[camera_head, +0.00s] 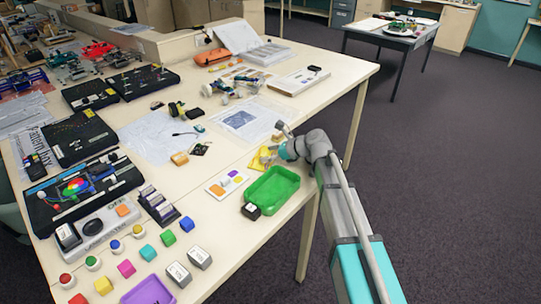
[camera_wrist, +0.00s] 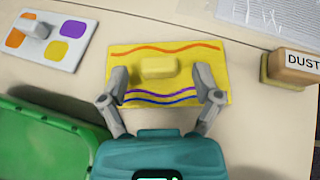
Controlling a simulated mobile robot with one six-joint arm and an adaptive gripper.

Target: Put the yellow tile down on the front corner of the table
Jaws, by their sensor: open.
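The yellow tile (camera_wrist: 130,62) lies flat on the cream table (camera_wrist: 95,25), seen in the wrist view. It has orange, purple and blue wavy lines and a raised yellow block (camera_wrist: 158,68) in its middle. My gripper (camera_wrist: 162,85) is open, with one finger over each side of the tile's near half. The raised block is between and slightly beyond the fingertips, and nothing is held. In the head view the tile (camera_head: 261,158) is partly hidden by my gripper (camera_head: 279,150), near the table's right edge.
A green tray (camera_head: 271,190) stands close on the near left of the tile. A block marked DUST (camera_wrist: 293,67) is to the right in the wrist view. Papers and electronics crowd the table.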

